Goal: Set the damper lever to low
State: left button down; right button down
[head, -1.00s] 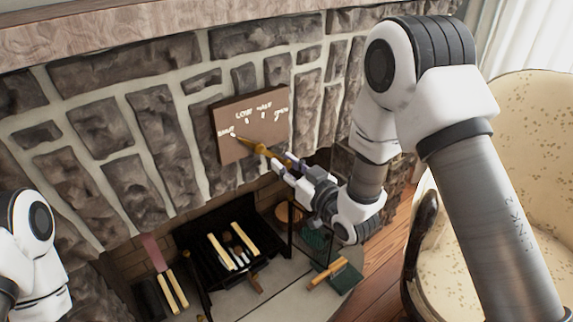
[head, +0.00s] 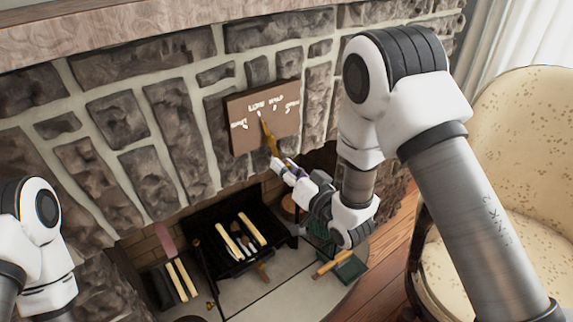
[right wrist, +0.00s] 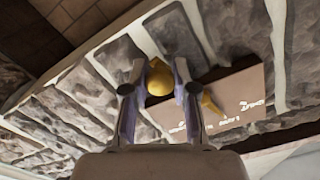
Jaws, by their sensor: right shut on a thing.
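The damper plate (head: 240,138) is a brown panel on the stone chimney front, with white words and tick marks along its upper part. The brass damper lever (head: 269,136) points up, its tip just below the word that reads as LOW. My right gripper (head: 280,165) is shut on the lever's lower end. In the right wrist view the lever's round yellow knob (right wrist: 158,78) sits between the two fingers, and its pointer (right wrist: 210,103) lies over the plate (right wrist: 240,90). My left gripper is out of view; only part of that arm shows at the left edge.
Below is the dark firebox with a black grate (head: 205,225) and pale sticks. A green box (head: 350,268) stands on the hearth. A cream armchair (head: 510,130) is at the right, close to my right arm.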

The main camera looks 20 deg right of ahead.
jog(key=shift+a, duration=0.15)
dwell(0.3)
jog(key=c, duration=0.9)
grip_release()
jog(key=v, duration=0.7)
jog(key=shift+s, duration=0.2)
